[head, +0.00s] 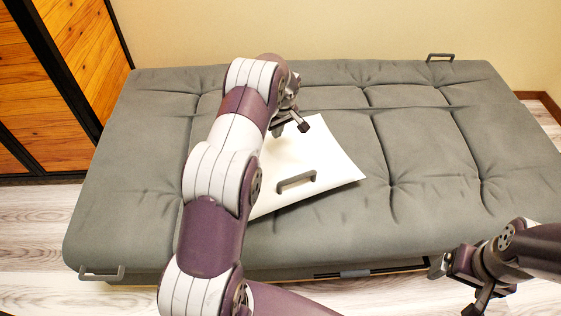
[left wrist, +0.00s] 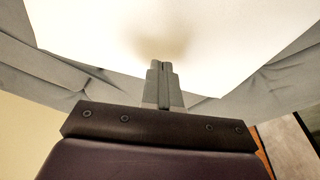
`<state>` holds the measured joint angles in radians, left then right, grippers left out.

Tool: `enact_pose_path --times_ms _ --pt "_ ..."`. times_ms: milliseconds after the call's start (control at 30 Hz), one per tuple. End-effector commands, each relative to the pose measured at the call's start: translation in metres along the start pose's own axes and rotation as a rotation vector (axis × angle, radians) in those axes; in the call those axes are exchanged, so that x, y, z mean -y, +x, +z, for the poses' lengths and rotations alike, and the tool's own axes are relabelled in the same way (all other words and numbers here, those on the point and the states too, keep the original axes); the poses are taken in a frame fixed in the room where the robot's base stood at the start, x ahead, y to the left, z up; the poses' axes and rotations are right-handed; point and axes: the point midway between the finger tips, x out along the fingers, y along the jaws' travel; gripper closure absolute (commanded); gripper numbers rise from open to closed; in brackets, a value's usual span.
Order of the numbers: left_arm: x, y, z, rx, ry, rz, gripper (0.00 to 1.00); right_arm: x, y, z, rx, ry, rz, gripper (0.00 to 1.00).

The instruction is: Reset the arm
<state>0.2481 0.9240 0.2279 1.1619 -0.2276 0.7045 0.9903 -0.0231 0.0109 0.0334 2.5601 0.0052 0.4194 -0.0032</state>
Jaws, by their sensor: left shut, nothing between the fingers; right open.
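My left arm reaches across the sofa bed from the lower left. Its gripper (head: 288,128) is over the far part of a white pillow (head: 335,172), partly hidden by my own arm in the head view. In the left wrist view the left gripper's fingers (left wrist: 164,68) are together and empty, with the white pillow (left wrist: 230,45) filling the space beyond them. I cannot tell whether they touch the pillow. My right gripper (head: 458,284) is open and empty at the lower right, in front of the bed's near edge.
The grey sofa bed (head: 430,185) fills the middle, its right part clear. A grey handle (head: 297,181) shows over the pillow. More handles are at the bed's back right (head: 440,57) and front left (head: 102,274). A wood-panelled door (head: 85,50) stands at the left.

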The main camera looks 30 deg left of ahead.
Motion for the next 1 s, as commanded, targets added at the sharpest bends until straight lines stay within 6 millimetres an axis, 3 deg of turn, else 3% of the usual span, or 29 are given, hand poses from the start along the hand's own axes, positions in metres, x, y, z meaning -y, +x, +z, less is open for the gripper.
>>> enact_pose_path --times_ms 33,233,733,833,867,933,1000 --pt "0.000 -0.013 -0.003 -0.001 0.000 0.001 1.00 0.000 -0.011 -0.001 0.000 0.000 0.000 0.11" --pt "0.000 -0.037 -0.008 -0.001 0.000 0.001 1.00 0.000 -0.029 -0.004 0.000 0.000 0.000 0.11" --pt "0.000 -0.036 -0.007 0.000 0.003 0.001 1.00 0.000 -0.027 -0.003 0.000 0.000 0.000 0.11" --pt "-0.002 -0.036 -0.008 -0.006 0.078 0.010 1.00 0.000 -0.027 -0.003 0.000 0.000 0.000 0.11" --pt "-0.001 -0.033 -0.005 -0.001 0.129 0.013 1.00 0.000 -0.027 -0.003 0.000 0.000 0.000 0.11" --pt "0.018 -0.019 0.022 0.060 0.279 -0.007 1.00 0.000 -0.027 -0.003 0.000 0.000 0.000 0.11" --pt "0.036 -0.031 0.052 0.105 0.431 -0.002 1.00 0.000 -0.027 -0.003 0.000 0.000 0.000 0.11"
